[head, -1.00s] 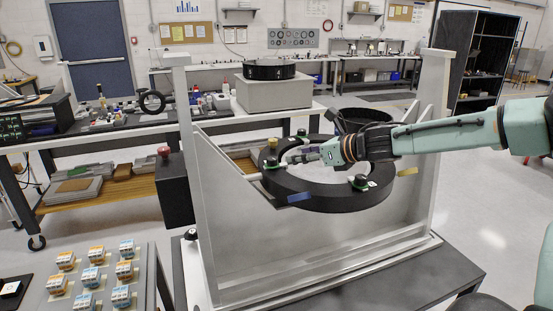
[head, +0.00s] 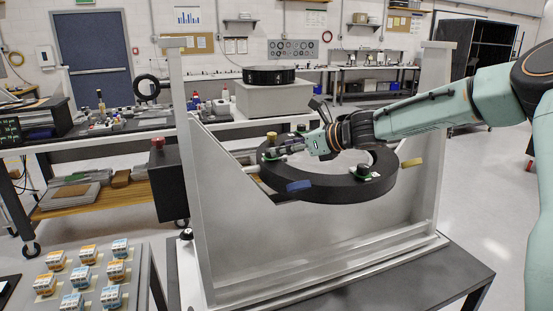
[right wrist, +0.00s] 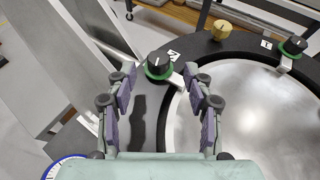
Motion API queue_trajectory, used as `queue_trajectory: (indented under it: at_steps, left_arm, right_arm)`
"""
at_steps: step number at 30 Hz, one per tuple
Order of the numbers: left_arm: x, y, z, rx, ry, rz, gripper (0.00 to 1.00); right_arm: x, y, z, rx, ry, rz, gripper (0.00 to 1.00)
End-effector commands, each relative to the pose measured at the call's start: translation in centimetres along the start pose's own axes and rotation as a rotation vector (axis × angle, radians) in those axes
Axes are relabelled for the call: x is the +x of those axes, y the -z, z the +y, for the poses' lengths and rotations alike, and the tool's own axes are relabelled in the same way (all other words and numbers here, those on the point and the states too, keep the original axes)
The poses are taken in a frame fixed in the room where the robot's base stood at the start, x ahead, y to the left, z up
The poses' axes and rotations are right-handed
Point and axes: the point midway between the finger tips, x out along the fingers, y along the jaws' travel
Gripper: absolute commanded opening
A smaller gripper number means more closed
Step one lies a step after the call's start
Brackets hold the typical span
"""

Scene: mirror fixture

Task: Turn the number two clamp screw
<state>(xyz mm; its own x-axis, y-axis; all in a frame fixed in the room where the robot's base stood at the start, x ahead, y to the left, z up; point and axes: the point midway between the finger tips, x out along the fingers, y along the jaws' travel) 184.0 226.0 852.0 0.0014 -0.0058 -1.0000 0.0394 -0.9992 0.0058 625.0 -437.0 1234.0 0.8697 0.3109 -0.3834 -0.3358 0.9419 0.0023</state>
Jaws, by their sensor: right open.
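The dark ring (head: 330,191) with the mirror inside sits in the pale frame. In the right wrist view, a black-topped clamp screw with a green base (right wrist: 159,65) stands ahead on the ring, beside a small white label (right wrist: 174,55) too small to read surely. My right gripper (right wrist: 160,82) is open, its fingers to either side of the line to that screw; the screw is beyond the fingertips. In the head view my right gripper (head: 284,149) reaches over the ring's left part and partly hides that screw. Another clamp screw (head: 363,172) is on the near right. My left gripper is not in view.
A gold knob (right wrist: 221,29) and another green-based screw (right wrist: 295,46) stand farther along the ring. A tray of small boxes (head: 140,270) is at lower left.

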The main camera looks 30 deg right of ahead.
Motion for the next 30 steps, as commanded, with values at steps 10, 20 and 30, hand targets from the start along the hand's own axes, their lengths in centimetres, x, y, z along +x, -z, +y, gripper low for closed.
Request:
queue_trajectory:
  at_steps: [10, 20, 30]
  left_arm:
    - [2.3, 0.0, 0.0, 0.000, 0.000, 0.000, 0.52]
    - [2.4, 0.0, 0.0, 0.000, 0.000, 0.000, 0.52]
    - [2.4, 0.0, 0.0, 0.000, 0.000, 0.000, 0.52]
  right_arm:
    - [3.1, 0.1, 0.0, -0.003, 0.000, 0.000, 0.52]
    - [3.6, -0.1, 0.1, -0.002, 0.000, -0.003, 0.52]
    - [3.6, -0.1, 0.1, -0.002, 0.000, -0.002, 0.30]
